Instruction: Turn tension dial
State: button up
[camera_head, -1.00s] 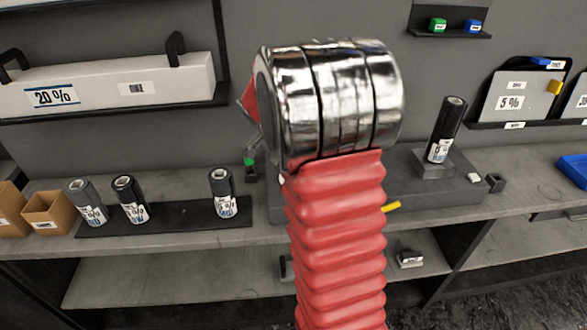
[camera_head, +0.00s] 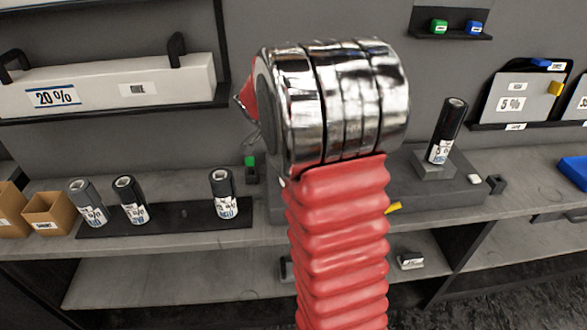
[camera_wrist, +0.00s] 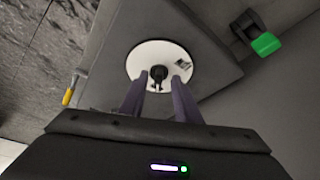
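The tension dial (camera_wrist: 143,58) is a white disc on a dark grey housing in the wrist view, with a black knob (camera_wrist: 158,75) at its middle and small dark marks on its right side. My gripper (camera_wrist: 159,81) is open. Its two purple-grey fingers point at the dial, one on either side of the knob, with a gap showing on each side. I cannot tell how far the fingertips are from the disc. In the head view my red and chrome arm hides the dial and the gripper.
The grey housing (camera_head: 455,193) sits on the bench, with a dark roll (camera_head: 447,130) standing on it. A yellow handle (camera_wrist: 69,91) and a green-tipped part (camera_wrist: 264,44) flank the dial in the wrist view. Several rolls stand on a black mat (camera_head: 180,215) at left.

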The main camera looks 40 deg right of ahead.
jog(key=v, duration=1.2)
jog(key=shift+a, duration=0.15)
jog(key=shift+w+r, duration=0.1)
jog(key=s+a+n+t+y, duration=0.2)
jog(key=s+a+n+t, duration=0.1)
jog(key=s+a+n, duration=0.6)
jog(key=s+a+n+t+y, duration=0.2)
jog(key=s+a+n, duration=0.7)
jog(key=a, duration=0.7)
jog(key=shift+f+n+t, duration=0.45)
jog(key=shift+n+t, duration=0.05)
